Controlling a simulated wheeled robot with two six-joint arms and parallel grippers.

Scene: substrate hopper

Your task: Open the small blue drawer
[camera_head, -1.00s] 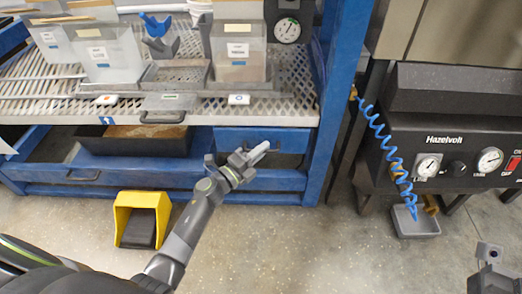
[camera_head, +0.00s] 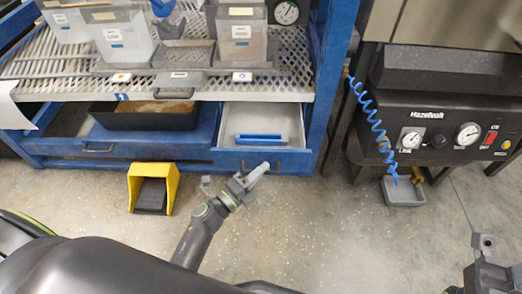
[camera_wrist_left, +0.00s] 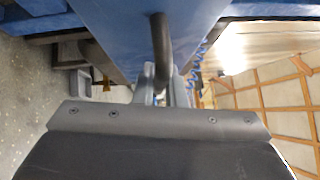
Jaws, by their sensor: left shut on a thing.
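The small blue drawer (camera_head: 230,160) under the right part of the mesh shelf stands pulled out. Its pale inside shows, with a blue-edged item (camera_head: 260,137) lying in it. My left gripper (camera_head: 255,174) is at the drawer's front and is shut on the dark bar handle (camera_wrist_left: 160,50). In the left wrist view the handle runs down between the fingers (camera_wrist_left: 161,85), against the blue front. Part of my right gripper (camera_head: 487,258) shows at the lower right edge of the head view, apart from everything; its fingers cannot be made out.
A wider drawer (camera_head: 60,148) with a black tray (camera_head: 140,122) is left of the small one. A yellow pedal guard (camera_head: 153,185) stands on the floor. A black Hazelvolt unit (camera_head: 445,140), coiled blue hose and grey tray (camera_head: 404,191) are at the right.

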